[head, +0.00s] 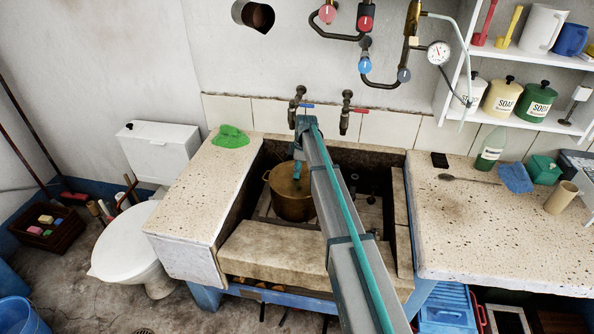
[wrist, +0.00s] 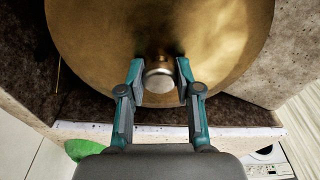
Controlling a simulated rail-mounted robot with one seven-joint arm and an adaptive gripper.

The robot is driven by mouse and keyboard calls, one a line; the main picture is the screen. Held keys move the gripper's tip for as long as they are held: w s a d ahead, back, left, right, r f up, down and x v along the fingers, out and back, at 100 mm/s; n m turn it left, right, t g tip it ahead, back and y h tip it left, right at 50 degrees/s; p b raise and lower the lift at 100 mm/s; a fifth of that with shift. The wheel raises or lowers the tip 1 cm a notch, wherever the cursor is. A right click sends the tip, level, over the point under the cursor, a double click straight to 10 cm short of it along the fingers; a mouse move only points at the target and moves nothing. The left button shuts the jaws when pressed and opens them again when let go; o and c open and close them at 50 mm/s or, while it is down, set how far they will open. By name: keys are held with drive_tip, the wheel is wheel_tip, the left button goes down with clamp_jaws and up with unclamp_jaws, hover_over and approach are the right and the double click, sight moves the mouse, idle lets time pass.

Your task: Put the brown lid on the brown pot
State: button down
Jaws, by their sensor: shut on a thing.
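The brown pot (head: 292,208) stands in the stone trough, left of my arm in the head view. The brown lid (wrist: 215,35) fills the top of the wrist view as a large brass-coloured disc with a pale round knob. In the head view the lid (head: 279,179) shows at the pot's mouth, partly behind my arm. I cannot tell whether it is seated on the rim or just above it. My gripper (wrist: 159,70) is shut on the lid's knob; it also shows over the pot in the head view (head: 297,174).
The trough's thick stone front edge (head: 276,258) and side walls surround the pot. Two taps (head: 345,112) stick out above the back. A green cloth (head: 230,137) lies on the left slab. The right counter (head: 470,225) holds several small items near its back.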

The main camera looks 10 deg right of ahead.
drive_tip(key=shift+c, duration=1.2)
unclamp_jaws()
drive_tip(key=shift+r, duration=0.1)
drive_tip(key=shift+r+p, duration=1.2)
drive_tip(key=shift+r, duration=2.2)
drive_tip(key=shift+s, duration=0.1)
